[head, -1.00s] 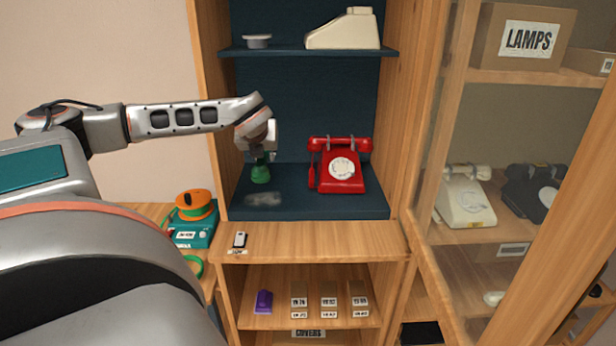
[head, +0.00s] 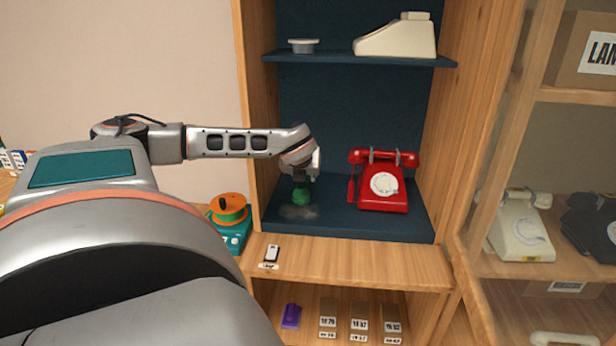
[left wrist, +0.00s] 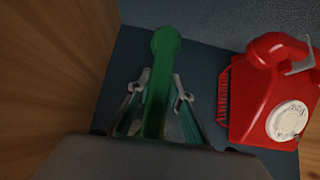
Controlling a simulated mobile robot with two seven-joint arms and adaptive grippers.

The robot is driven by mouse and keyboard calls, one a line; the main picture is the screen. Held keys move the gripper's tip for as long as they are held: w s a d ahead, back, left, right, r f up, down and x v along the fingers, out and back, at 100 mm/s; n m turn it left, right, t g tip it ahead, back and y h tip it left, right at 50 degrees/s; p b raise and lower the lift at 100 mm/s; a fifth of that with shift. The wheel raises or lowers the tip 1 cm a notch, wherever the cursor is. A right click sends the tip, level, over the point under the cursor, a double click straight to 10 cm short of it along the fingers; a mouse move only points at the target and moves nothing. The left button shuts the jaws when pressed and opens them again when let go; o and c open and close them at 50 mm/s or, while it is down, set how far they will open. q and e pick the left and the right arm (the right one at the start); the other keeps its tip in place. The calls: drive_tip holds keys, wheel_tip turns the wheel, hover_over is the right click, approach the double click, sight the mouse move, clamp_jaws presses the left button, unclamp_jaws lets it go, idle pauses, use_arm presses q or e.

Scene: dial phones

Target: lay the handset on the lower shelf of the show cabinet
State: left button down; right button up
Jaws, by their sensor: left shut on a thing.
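My left gripper (head: 302,181) reaches into the show cabinet and is shut on the green handset (head: 301,195). In the left wrist view the handset (left wrist: 160,85) runs lengthwise between the two fingers (left wrist: 156,105), one round end showing beyond them. The handset is over the left part of the dark blue lower shelf (head: 350,220), near the wooden side wall. I cannot tell whether it touches the shelf. A red dial phone (head: 383,185) stands on the same shelf to the right, apart from the handset; it also shows in the left wrist view (left wrist: 265,100). My right gripper is not in view.
A pale dusty patch (head: 299,212) marks the shelf in front of the handset. The upper shelf (head: 340,58) holds a cream phone body (head: 397,38) and a grey dish (head: 302,46). A glass-doored cabinet stands at the right. A teal phone with an orange reel (head: 229,208) sits at lower left.

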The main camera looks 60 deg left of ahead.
use_arm(q)
wheel_tip(320, 180, down, 3)
drive_tip(key=shift+f, duration=0.35)
drive_tip(key=shift+r, duration=0.1)
drive_tip(key=shift+f, duration=0.2)
drive_tip(key=c, duration=1.8)
unclamp_jaws()
drive_tip(key=shift+r, duration=0.1)
